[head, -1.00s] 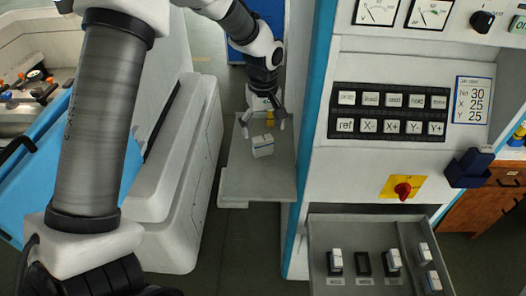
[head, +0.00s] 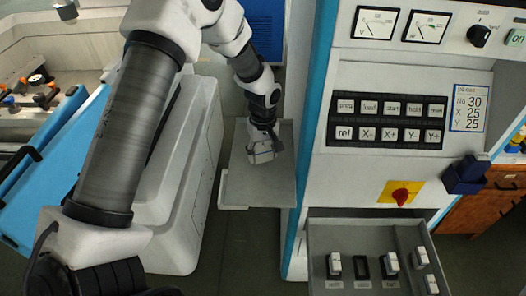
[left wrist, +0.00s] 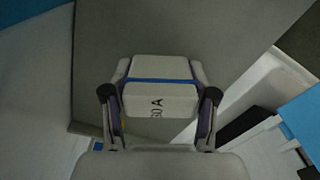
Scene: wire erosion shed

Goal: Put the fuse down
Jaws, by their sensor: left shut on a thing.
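The fuse (left wrist: 160,92) is a white block with a blue stripe and a black rating ending in "0 A". My left gripper (left wrist: 159,108) is shut on it, one finger on each side. In the head view the gripper (head: 264,148) and the white fuse (head: 261,157) are over the grey shelf (head: 250,187) beside the cabinet. The gripper partly covers the fuse there. I cannot tell whether the fuse touches the shelf. My right gripper is not in view.
The open drawer (head: 329,236) holds several black-and-white fuses and an empty black holder (head: 361,267). The blue-edged cabinet (head: 322,130) stands right of the shelf, a white machine body (head: 180,190) left of it. The front of the shelf is clear.

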